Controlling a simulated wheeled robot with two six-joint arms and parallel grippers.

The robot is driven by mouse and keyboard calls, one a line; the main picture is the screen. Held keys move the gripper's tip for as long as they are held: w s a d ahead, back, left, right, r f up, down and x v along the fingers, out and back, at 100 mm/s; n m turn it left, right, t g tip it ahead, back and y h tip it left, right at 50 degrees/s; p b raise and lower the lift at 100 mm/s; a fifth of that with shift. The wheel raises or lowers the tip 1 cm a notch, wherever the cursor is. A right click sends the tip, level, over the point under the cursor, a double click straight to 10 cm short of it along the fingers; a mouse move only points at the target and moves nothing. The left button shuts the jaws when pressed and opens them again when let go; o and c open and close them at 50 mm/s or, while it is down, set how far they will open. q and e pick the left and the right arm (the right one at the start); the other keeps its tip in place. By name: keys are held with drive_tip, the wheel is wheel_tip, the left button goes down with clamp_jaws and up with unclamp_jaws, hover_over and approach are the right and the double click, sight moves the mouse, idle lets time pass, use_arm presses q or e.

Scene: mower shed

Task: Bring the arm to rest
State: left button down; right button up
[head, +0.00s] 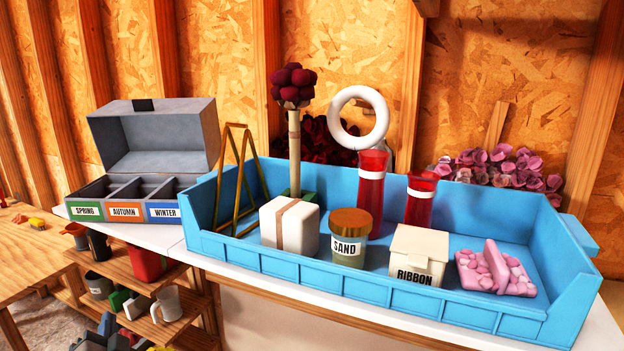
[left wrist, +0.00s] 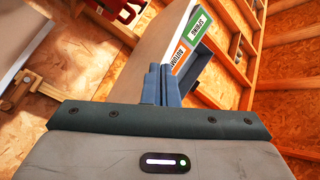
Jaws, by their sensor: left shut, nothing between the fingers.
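My left gripper (left wrist: 159,80) shows in the left wrist view. Its two grey-blue fingers are together and empty. Past the fingers, at a steep tilt, is the seed box (left wrist: 197,28) with its green and orange labels. The gripper is apart from the labels as far as I can see. No gripper shows in the head view, and my right gripper is in neither view.
In the head view an open grey box (head: 152,140) with SPRING, AUTUMN and WINTER compartments stands at left. A blue tray (head: 395,290) holds a SAND jar (head: 349,247), RIBBON box (head: 418,257), white block (head: 289,228), red vases and pink blocks. Wooden shelves (head: 120,268) stand below left.

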use_arm(q)
drive_tip(key=s+d+f+n+g+h, duration=0.2)
drive_tip(key=s+f+g, duration=0.1)
drive_tip(key=s+f, duration=0.4)
drive_tip(key=s+d+f+n+g+h, duration=0.1)
drive_tip(key=s+d+f+g, duration=0.3)
drive_tip(key=f, duration=0.4)
drive_tip(key=s+d+f+n+g+h, duration=0.1)
drive_tip(key=s+d+f+g+h, duration=0.2)
drive_tip(key=s, duration=0.6)
drive_tip(key=s+d+f+g+h, duration=0.25)
drive_tip(key=s+d+f, duration=0.2)
drive_tip(key=s, duration=0.45)
drive_tip(key=a+f+g, duration=0.2)
drive_tip(key=a+f, duration=0.1)
drive_tip(key=f, duration=2.7)
drive_tip(key=s+a+f+g+b, duration=0.1)
drive_tip(key=s+f, duration=1.7)
drive_tip(key=f, duration=0.3)
drive_tip(key=shift+s+a+f+n+y+b, duration=0.15)
drive_tip(key=shift+s+a+n+y+b, duration=0.2)
drive_tip(key=shift+n, duration=0.05)
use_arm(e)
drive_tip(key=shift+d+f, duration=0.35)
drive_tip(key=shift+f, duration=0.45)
use_arm(q)
drive_tip(key=shift+w, duration=0.1)
